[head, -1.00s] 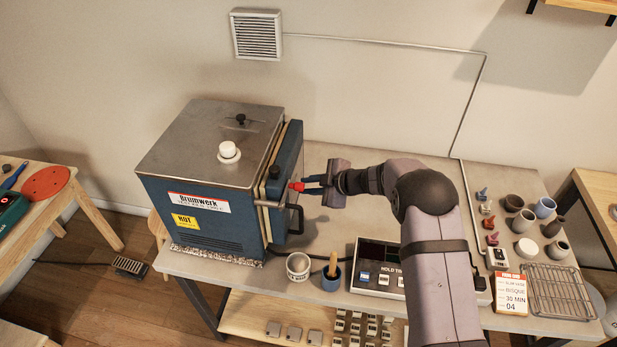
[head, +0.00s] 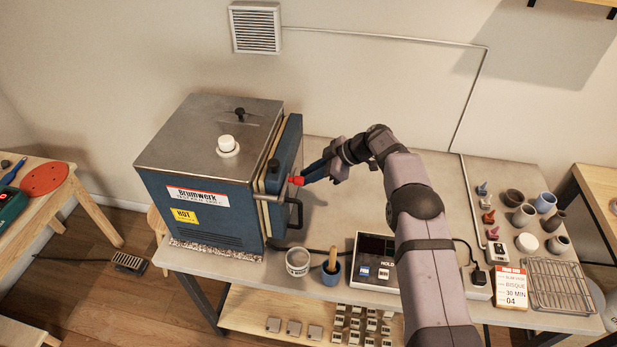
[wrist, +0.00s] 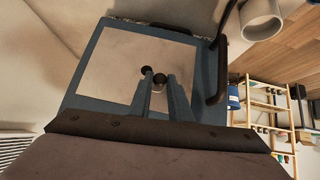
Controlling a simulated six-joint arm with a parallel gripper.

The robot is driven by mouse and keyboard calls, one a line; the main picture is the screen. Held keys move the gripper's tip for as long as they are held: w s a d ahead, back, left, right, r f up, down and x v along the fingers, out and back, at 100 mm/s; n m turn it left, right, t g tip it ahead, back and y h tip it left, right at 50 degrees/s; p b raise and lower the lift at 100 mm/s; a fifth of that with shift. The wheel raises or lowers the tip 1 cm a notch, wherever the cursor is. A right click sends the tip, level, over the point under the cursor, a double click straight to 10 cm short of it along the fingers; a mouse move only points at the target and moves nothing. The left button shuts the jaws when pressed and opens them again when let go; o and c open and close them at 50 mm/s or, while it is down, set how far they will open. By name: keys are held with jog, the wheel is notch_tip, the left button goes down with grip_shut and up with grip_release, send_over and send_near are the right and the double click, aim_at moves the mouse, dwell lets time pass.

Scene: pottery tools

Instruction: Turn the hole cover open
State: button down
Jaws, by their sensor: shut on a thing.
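The kiln (head: 200,160) has its blue door on its right side. The door also shows in the wrist view (wrist: 110,75), with a pale inner panel. My gripper (head: 300,179) reaches the door from the right, its fingers tilted down toward the door. A red piece (head: 296,181) shows at its fingertips in the head view. In the wrist view my fingertips (wrist: 159,76) are close together on a small dark round part of the hole cover (wrist: 160,78). A second dark round spot (wrist: 146,71) lies beside it. The fingers hide much of the cover and hole.
A black door handle (head: 296,214) stands out just below my gripper. A white cup (head: 298,262), a blue pot (head: 331,272) and a control box (head: 378,262) stand in front on the table. The tabletop behind my arm is clear.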

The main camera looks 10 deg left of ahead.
jog(key=shift+w+a+r, duration=0.1)
jog(key=shift+r, duration=0.05)
dwell(0.5)
jog(key=c, duration=1.6)
grip_release()
jog(key=shift+c, duration=0.2)
jog(key=b+v, duration=0.4)
jog(key=v, duration=0.3)
jog(key=shift+r, duration=0.1)
